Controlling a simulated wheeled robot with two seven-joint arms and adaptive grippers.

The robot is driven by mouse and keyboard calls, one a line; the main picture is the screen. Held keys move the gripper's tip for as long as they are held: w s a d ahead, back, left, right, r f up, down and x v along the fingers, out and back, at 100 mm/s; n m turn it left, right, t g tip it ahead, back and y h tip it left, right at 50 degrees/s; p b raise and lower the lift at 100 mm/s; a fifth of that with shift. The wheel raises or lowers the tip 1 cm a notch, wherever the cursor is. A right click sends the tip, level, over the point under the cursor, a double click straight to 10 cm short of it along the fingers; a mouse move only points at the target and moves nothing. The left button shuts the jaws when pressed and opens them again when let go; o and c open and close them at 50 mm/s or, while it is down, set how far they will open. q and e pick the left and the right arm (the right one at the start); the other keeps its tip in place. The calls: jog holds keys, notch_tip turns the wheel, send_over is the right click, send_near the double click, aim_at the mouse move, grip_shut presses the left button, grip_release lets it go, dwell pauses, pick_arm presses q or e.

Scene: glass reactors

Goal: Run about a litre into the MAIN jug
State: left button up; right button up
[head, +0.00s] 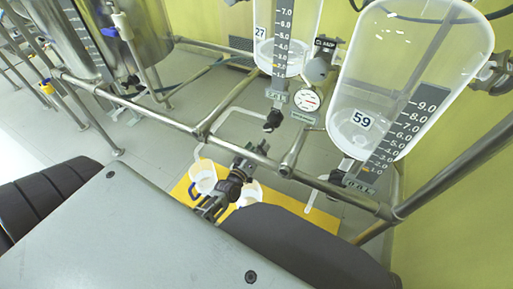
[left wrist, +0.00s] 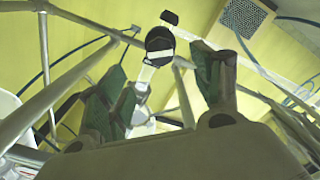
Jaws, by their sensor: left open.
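Two white jugs stand on a yellow mat (head: 181,190), a left jug (head: 203,176) and a right jug (head: 249,194) partly hidden by my arm. No label on either is readable. My left gripper (head: 240,164) is over the jugs near the rail. The left wrist view shows its green-padded fingers apart (left wrist: 160,90), with nothing clearly between them. A black round knob with a pale band (left wrist: 160,45) appears beyond the fingertips there. Glass vessel 27 (head: 290,35) and glass vessel 59 (head: 385,95) have drain valves below. My right gripper is out of view.
A steel rail (head: 325,188) runs in front of the vessels, close to my left gripper. A pressure gauge (head: 307,100) sits between the vessels. A steel tank (head: 95,40) stands at the upper left. Clear grey floor (head: 150,130) shows left of the mat.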

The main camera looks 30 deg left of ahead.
pick_arm(q)
jog(key=m, duration=0.2)
jog(key=s+m, duration=0.1)
jog(key=m, duration=0.1)
jog(key=m+b, duration=0.1)
jog(key=m, duration=0.2)
jog(key=shift+s+r, duration=0.15)
jog(key=shift+r, duration=0.15)
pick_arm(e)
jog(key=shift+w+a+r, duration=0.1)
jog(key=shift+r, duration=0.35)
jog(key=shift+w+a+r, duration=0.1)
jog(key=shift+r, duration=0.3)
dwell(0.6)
